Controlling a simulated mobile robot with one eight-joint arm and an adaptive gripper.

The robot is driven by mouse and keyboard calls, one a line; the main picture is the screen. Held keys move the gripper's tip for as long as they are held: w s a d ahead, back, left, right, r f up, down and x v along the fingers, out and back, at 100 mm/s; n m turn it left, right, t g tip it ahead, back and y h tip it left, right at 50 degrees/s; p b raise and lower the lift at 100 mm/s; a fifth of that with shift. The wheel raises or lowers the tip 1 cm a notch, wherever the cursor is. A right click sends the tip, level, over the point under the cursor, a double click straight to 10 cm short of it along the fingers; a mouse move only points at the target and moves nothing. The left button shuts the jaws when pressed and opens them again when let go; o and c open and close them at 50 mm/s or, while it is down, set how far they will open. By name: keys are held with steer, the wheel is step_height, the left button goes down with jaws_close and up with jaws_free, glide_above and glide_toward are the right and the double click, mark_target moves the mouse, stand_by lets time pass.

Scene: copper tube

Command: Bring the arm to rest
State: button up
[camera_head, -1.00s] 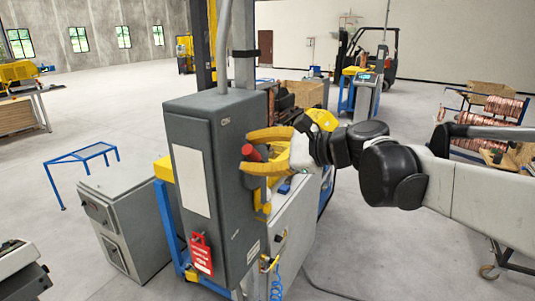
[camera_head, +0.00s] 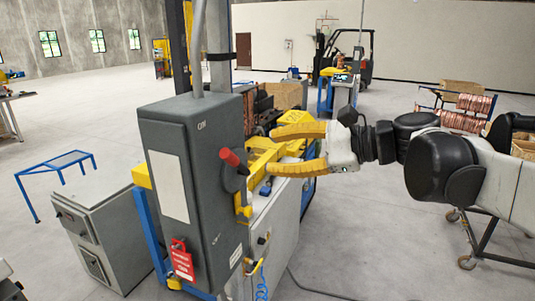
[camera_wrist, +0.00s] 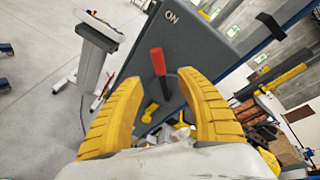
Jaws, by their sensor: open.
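My gripper (camera_head: 298,148) has yellow ribbed fingers, spread apart and empty. In the head view it is to the right of the grey electrical box (camera_head: 190,170), with its fingertips pointing left towards the box's side. A red-handled lever (camera_head: 231,158) stands out from that side, tilted up and to the left, apart from the fingertips. In the wrist view, the gripper's fingers (camera_wrist: 157,92) frame the red lever handle (camera_wrist: 158,62), which is beyond them. The box's "ON" marking shows above it.
A red tag (camera_head: 181,262) hangs low on the box. A grey cabinet (camera_head: 95,235) and a blue stand (camera_head: 55,175) are at left. A cart with copper coils (camera_head: 465,112) stands at right. A forklift (camera_head: 345,55) is at the back. Open floor lies at right.

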steer(key=shift+s+d+r, duration=0.1)
steer(key=shift+d, duration=0.1)
steer(key=s+d+f+n+h+b, duration=0.4)
steer(key=f+b, duration=0.8)
steer(key=f, duration=0.8)
steer(key=s+d+f+n+t+h+b, duration=0.1)
steer(key=s+d+f+n+h+b, duration=0.3)
steer(key=f, duration=1.5)
steer(key=s+d+f+n+t+h+b, duration=0.1)
steer(key=s+d+f+n+h+b, duration=0.4)
steer(key=f+b, duration=1.4)
steer(key=s+d+f+h, duration=0.1)
steer(key=s+d, duration=0.3)
steer(key=d, duration=0.3)
steer(key=shift+d+f+b, duration=0.15)
steer(key=shift+f+b, duration=0.15)
